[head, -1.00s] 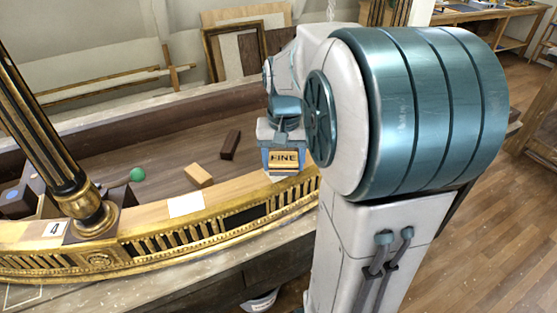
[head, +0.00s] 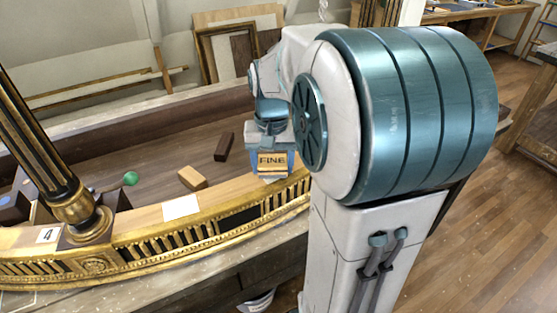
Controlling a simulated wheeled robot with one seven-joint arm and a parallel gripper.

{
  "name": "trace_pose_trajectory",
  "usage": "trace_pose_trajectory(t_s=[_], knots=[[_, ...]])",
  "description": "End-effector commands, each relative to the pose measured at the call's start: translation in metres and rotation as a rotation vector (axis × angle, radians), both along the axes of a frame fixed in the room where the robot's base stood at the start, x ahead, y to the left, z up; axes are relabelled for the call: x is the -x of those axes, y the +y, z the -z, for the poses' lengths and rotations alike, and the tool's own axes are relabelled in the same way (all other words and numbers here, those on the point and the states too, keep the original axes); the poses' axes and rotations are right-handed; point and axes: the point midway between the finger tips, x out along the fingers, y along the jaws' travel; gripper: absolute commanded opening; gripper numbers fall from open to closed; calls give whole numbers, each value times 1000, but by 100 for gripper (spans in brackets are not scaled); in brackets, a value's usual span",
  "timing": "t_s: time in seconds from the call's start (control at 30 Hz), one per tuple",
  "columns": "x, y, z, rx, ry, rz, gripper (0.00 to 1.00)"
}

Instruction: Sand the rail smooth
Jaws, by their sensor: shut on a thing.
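The rail is the pale wooden top (head: 140,218) of the curved gilt front, running left to right in the head view. My gripper (head: 271,150) is shut on a sanding block marked FINE (head: 272,163), at the right part of the visible rail. The block is over or on the rail's top; I cannot tell whether it touches the wood. My arm hides the rail beyond it, and the fingertips are hard to make out. A pale, whitish patch (head: 180,207) shows on the rail to the left of the block.
A black and gilt column (head: 75,212) rises from the rail at left, beside a label "4" (head: 47,235). Behind the rail lie a light wooden block (head: 192,179), a dark block (head: 224,147) and a green ball (head: 131,179). A bucket (head: 257,301) stands below.

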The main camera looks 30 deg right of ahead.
Motion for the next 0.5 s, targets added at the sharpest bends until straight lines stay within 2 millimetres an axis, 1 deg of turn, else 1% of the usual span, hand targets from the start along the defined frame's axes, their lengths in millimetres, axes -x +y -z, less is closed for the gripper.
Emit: trace_pose_trajectory(t_s=[0.03,0.07,0.17,0.2,0.4,0.5], knots=[[1,3,5,-1,4,1,36],[1,4,2,0,1,2,36],[1,9,3,0,2,4,36],[1,11,0,0,0,5,36],[2,21,4,-1,2,9,36],[2,25,1,-1,2,13,36]])
